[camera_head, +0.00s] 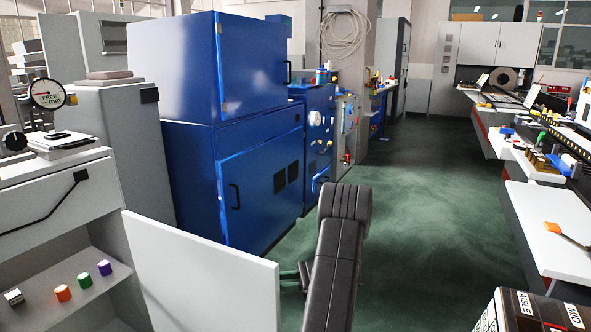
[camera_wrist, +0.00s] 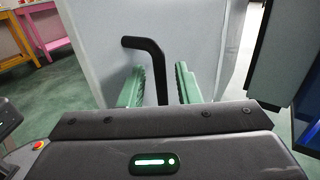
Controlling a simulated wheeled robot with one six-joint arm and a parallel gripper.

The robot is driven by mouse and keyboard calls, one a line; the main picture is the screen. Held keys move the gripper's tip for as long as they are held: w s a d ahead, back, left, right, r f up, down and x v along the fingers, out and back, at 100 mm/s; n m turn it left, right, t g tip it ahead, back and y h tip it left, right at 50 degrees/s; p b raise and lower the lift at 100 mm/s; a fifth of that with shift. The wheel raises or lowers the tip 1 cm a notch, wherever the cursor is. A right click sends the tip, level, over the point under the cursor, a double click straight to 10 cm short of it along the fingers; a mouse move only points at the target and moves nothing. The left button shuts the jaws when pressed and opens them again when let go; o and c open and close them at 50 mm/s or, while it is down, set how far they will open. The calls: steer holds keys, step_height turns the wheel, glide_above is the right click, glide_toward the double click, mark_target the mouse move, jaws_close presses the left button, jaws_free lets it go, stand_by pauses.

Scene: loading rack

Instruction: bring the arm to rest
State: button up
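My arm (camera_head: 335,255) is stretched forward, at the right edge of a white cabinet door (camera_head: 205,275) that stands open. Only a bit of my green gripper (camera_head: 291,277) shows there; the rest is hidden by the door and arm. In the wrist view, the green fingers of my gripper (camera_wrist: 160,80) stand apart, one on each side of a black bar handle (camera_wrist: 146,43) on a grey panel (camera_wrist: 100,50). Gaps show between the handle and both fingers, so it does not look clamped.
The open cabinet's shelf (camera_head: 62,299) holds several small coloured items. A blue machine cabinet (camera_head: 245,160) stands behind the door. A workbench (camera_head: 550,230) runs along the right, with a labelled dark box (camera_head: 510,320) in front. The green floor (camera_head: 430,220) between is clear.

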steer(key=shift+s+a, duration=0.2)
steer(key=shift+a, duration=1.15)
